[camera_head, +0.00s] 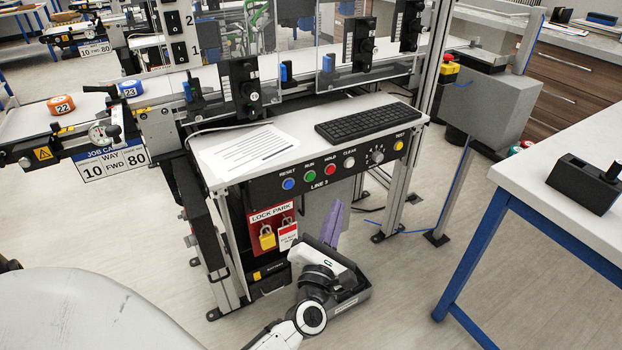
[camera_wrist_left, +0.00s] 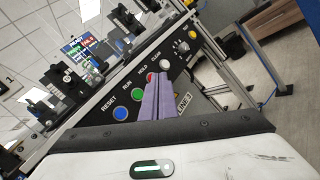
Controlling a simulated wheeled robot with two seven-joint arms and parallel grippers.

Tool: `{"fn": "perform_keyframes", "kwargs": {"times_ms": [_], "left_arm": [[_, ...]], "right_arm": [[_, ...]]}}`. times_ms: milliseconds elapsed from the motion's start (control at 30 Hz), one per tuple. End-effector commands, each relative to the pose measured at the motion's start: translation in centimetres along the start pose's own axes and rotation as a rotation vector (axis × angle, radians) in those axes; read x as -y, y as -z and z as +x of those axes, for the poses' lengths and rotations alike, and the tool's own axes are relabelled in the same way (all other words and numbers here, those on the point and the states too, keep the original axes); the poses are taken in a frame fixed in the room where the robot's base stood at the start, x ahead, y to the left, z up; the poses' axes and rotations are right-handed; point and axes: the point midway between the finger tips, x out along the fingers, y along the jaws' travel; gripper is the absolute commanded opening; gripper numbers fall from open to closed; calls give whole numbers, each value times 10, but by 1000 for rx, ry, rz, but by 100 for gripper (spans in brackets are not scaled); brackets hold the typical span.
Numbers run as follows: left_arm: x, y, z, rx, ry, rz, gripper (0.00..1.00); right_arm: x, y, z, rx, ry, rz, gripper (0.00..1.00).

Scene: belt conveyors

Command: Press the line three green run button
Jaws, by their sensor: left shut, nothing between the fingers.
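The green RUN button (camera_head: 310,176) sits on the dark LINE 3 control panel (camera_head: 262,190), between the blue RESET button (camera_head: 288,184) and the red HOLD button (camera_head: 330,170). In the left wrist view the green button (camera_wrist_left: 138,95) shows left of my purple fingers, uncovered. My left gripper (camera_head: 338,206) is shut and empty, its fingers pointing up below the panel in the head view. In the left wrist view the fingertips (camera_wrist_left: 159,76) overlap part of the red button (camera_wrist_left: 151,76). I cannot tell the gap to the panel. My right gripper is not in view.
The white CLEAR button (camera_head: 349,162), a selector dial (camera_head: 376,156) and a yellow TEST button (camera_head: 398,145) continue the row. A keyboard (camera_head: 369,121) and paper (camera_head: 250,148) lie above. A lock park board (camera_head: 272,228) hangs below left. A blue-legged table (camera_head: 560,190) stands right.

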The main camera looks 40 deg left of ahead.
Motion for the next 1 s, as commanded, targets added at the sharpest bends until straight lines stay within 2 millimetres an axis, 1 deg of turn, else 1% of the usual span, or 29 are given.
{"fn": "perform_keyframes", "kwargs": {"times_ms": [200,333,700,833,1000], "left_arm": [[0,0,0,1,2,5,0],[-4,4,5,2,2,8,0],[-30,29,40,3,1,10,0],[-36,38,50,2,2,9,0],[-42,43,59,2,3,8,0]], "right_arm": [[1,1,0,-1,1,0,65],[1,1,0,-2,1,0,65],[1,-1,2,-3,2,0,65],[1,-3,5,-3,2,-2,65],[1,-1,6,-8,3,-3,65]]}}
